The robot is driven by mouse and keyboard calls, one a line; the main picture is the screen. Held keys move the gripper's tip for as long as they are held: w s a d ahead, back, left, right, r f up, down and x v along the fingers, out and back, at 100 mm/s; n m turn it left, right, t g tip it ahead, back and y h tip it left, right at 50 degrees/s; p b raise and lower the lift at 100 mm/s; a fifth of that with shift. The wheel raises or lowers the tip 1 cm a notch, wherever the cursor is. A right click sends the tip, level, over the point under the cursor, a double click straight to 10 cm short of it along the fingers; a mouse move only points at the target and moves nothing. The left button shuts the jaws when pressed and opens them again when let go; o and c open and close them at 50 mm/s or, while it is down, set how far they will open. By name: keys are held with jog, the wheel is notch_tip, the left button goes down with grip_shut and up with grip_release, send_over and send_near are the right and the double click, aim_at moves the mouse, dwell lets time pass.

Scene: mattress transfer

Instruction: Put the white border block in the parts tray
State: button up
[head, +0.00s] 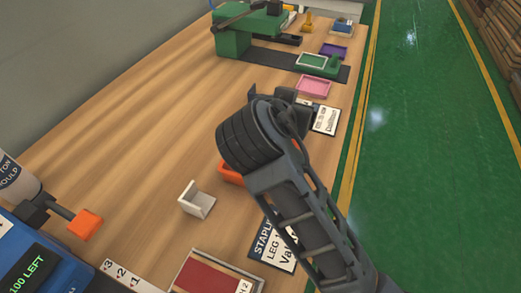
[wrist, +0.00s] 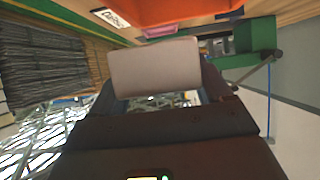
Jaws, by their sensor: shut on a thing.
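In the wrist view my gripper (wrist: 163,97) is shut on a pale, whitish block (wrist: 155,68), taken to be the white border block. The block stands across the jaws and hides much of the fingertips. An orange tray (wrist: 185,12) fills the top of the wrist view, beyond the block and apart from it in the picture. In the head view the orange tray (head: 229,173) shows only at its left edge. My arm covers the rest, and it hides the held block. No label shows which container is the parts tray.
A white angled piece (head: 196,199) stands on the wooden table (head: 130,140). A framed red panel (head: 210,277) lies at the front. Pink (head: 313,86), green (head: 312,61) and purple (head: 333,50) trays sit farther back. A blue counter device (head: 35,262) stands front left. The table's left middle is clear.

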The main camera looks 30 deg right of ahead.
jog(key=a+f, duration=0.1)
jog(key=a, duration=0.1)
jog(key=a+f, duration=0.1)
jog(key=a, duration=0.1)
jog(key=a+f, duration=0.1)
jog(key=a, duration=0.1)
jog(key=shift+f, duration=2.4)
jog(key=shift+f, duration=0.15)
jog(key=o, duration=0.8)
jog(key=shift+s+a+r, duration=0.1)
jog(key=shift+a+r, duration=0.05)
jog(key=shift+r, duration=0.1)
jog(key=v, duration=1.1)
jog(key=shift+s+a+r, duration=0.1)
jog(key=shift+s+a, duration=0.1)
jog(key=shift+a, duration=0.15)
